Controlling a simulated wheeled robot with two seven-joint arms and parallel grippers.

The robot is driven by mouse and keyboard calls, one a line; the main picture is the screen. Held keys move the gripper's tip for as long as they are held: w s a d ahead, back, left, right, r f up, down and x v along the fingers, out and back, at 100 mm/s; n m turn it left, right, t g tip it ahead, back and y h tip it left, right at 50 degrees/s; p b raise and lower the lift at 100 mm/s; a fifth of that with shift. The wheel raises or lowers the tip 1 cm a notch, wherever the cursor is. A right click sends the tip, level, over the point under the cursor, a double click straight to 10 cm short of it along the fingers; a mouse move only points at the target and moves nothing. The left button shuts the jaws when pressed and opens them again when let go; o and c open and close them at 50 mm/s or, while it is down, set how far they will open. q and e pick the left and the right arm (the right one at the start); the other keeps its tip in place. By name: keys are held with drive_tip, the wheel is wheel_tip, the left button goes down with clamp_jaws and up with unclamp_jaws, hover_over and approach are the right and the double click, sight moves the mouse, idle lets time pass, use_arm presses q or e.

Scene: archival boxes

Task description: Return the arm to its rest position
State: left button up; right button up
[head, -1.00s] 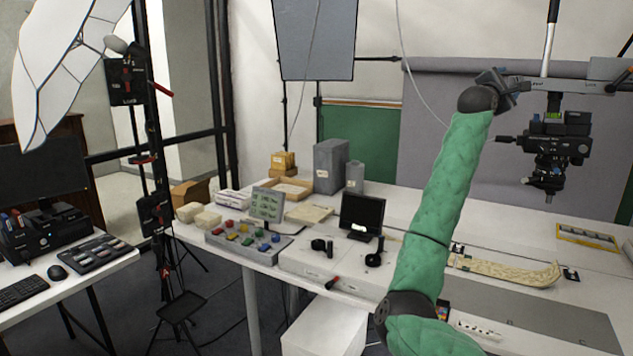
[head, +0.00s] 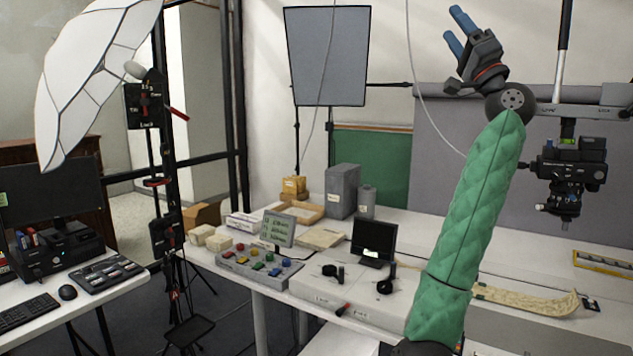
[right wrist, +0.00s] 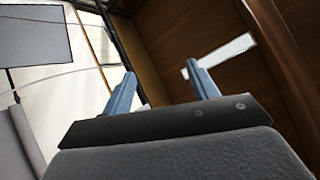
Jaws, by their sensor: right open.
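My right arm, in a green padded sleeve, rises at the right of the head view. Its right gripper (head: 457,31) is at the top, with two blue fingers apart and pointing up and to the left. The gripper is open and empty, high above the table. In the right wrist view the two blue fingers of the right gripper (right wrist: 163,85) stand apart with nothing between them. My left gripper is in neither view.
A white table (head: 420,225) holds a grey box (head: 341,191), a button console (head: 258,266) and a small monitor (head: 373,241). A camera on a stand (head: 570,172) hangs beside my right arm. A softbox (head: 327,55) and a white umbrella (head: 95,75) stand farther left.

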drive_tip(key=w+a+f+n+g+h, duration=0.1)
drive_tip(key=a+f+n+g+h, duration=0.2)
drive_tip(key=f, duration=0.9)
drive_tip(key=w+a+f+n+g+h, duration=0.15)
drive_tip(key=a+f+h, duration=0.35)
drive_tip(key=f, duration=0.7)
drive_tip(key=s+a+f+m+g+h, duration=0.1)
drive_tip(key=s+f+g+h, duration=0.25)
drive_tip(key=f, duration=1.05)
drive_tip(key=s+f+g+h, duration=0.25)
drive_tip(key=s+f, duration=0.25)
drive_tip(key=f, duration=0.8)
drive_tip(key=s+a+f+g, duration=0.1)
drive_tip(key=s+f+g, duration=0.2)
drive_tip(key=s+f, duration=1.1)
drive_tip(key=s+a+f+g, duration=0.2)
drive_tip(key=s+f+g, duration=0.1)
drive_tip(key=s+f, duration=1.1)
drive_tip(key=s+a+f+g+h, duration=0.1)
drive_tip(key=s+f+g, duration=0.3)
drive_tip(key=s+f, duration=1)
wheel_tip(320, 180, down, 2)
drive_tip(key=shift+s+a+f+n, duration=0.1)
drive_tip(key=shift+s+a+n, duration=0.3)
drive_tip(key=shift+a, duration=0.3)
drive_tip(key=shift+w, duration=0.1)
